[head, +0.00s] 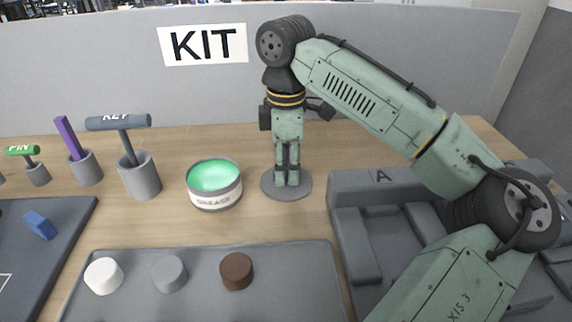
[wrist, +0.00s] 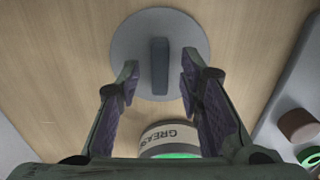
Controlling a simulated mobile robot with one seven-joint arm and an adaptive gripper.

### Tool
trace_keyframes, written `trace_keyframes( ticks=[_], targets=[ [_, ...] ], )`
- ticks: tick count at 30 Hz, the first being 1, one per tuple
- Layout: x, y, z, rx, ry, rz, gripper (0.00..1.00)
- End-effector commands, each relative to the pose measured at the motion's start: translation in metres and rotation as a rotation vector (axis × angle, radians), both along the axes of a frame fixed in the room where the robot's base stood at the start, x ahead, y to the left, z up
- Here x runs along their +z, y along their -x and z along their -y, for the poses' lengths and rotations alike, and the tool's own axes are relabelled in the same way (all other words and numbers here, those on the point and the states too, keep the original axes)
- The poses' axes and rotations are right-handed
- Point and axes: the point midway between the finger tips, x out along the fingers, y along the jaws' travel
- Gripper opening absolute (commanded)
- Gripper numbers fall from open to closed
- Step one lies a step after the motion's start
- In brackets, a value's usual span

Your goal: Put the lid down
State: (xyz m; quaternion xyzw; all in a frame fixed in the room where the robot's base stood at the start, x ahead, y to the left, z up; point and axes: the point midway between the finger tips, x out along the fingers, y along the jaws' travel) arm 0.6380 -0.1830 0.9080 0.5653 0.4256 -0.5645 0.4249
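The lid (head: 304,186) is a round grey disc lying flat on the wooden table, right of the grease tin (head: 214,197). The tin is open at the top and shows green grease. In the wrist view the lid (wrist: 133,38) has an upright bar handle (wrist: 160,66) across its middle. My gripper (head: 287,183) points straight down over the lid, with its fingertips low around the handle. In the wrist view my gripper (wrist: 159,72) is open, one finger on each side of the handle, with a gap on both sides. The tin's edge (wrist: 168,135) shows below.
A grey tray (head: 200,305) in front holds white, grey and brown round pieces. A grey block fixture marked A (head: 365,182) stands at the right. Holders with a KEY tool (head: 138,175), a purple piece (head: 67,138) and a green-topped pin (head: 22,151) stand at the left.

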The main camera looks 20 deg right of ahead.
Motion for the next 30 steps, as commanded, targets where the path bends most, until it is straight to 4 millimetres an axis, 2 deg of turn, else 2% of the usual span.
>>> trace_keyframes(
  ticks=[5, 12, 16, 21, 30],
  targets=[
    [0.025, -0.001, 0.000, -0.001, 0.001, 0.002, 0.34],
    [0.081, 0.000, 0.001, -0.004, 0.006, 0.001, 0.34],
    [0.103, 0.000, 0.001, -0.003, 0.004, 0.001, 0.34],
    [0.118, 0.000, 0.001, -0.001, 0.001, 0.000, 0.34],
    [0.121, 0.000, 0.000, 0.000, 0.000, 0.000, 0.34]
  ],
)
